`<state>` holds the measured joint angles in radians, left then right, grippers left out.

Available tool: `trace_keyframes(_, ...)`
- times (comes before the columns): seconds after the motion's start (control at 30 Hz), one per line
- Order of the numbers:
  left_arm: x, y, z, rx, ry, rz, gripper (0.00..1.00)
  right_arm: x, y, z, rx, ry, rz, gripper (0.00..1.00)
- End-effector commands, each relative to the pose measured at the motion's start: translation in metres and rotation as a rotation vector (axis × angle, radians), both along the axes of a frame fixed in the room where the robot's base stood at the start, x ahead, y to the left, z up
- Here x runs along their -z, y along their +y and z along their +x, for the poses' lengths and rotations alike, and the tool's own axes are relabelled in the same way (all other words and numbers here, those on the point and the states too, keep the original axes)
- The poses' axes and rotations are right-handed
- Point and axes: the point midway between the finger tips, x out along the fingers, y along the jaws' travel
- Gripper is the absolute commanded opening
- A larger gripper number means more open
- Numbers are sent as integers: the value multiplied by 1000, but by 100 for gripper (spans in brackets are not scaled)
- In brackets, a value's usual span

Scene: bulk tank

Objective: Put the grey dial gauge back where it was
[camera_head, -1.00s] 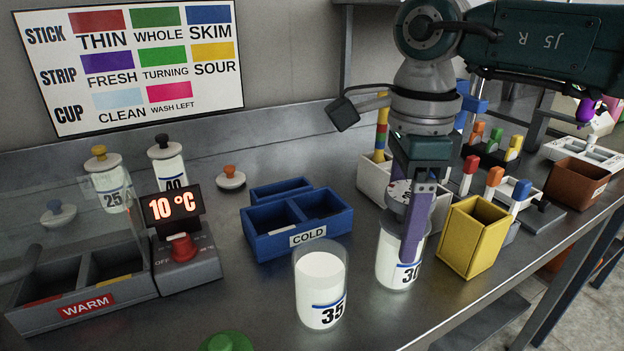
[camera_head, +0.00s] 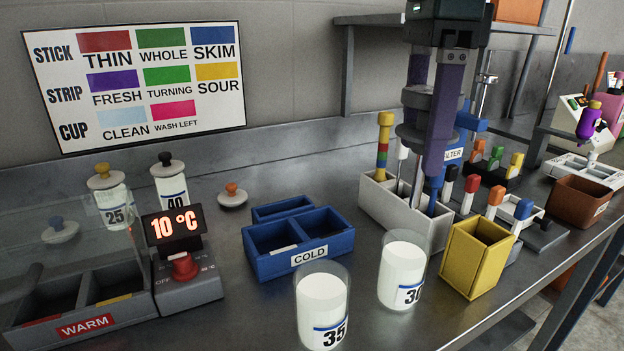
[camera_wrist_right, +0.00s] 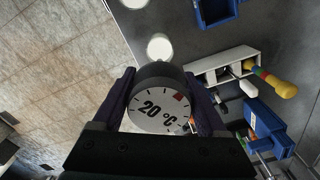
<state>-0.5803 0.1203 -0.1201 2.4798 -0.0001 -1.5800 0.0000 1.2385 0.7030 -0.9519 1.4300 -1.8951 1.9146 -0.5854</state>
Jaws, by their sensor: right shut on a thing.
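The grey dial gauge (camera_head: 408,137) is held upright between the fingers of my right gripper (camera_head: 430,135). In the right wrist view its face (camera_wrist_right: 158,108) reads 20 °C, with a finger of the gripper (camera_wrist_right: 160,100) on each side. The gauge is above the white rack (camera_head: 385,213), and its thin stem hangs down in front of or over the rack; I cannot tell whether the tip is inside a slot. The rack (camera_wrist_right: 228,62) lies to the right of the gauge in the wrist view. My left gripper is out of view.
The jar marked 30 (camera_head: 402,268) and the jar marked 35 (camera_head: 322,300) stand in front. A yellow bin (camera_head: 474,258) is right of the rack. A yellow-handled tool (camera_head: 383,140) stands in the rack. The blue COLD box (camera_head: 280,262) is to the left.

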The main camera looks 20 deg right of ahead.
Motion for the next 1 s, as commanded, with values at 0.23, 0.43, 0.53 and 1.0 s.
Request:
trace_keyframes(0.23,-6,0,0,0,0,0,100,-53,0,0,0,-2,-1,10)
trace_keyframes(0.43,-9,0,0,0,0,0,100,-66,0,0,-8,0,-1,10)
trace_keyframes(0.53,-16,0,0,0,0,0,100,-73,3,-2,-83,-4,-2,10)
trace_keyframes(1.0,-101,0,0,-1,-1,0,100,-144,55,-44,-1420,-14,-18,10)
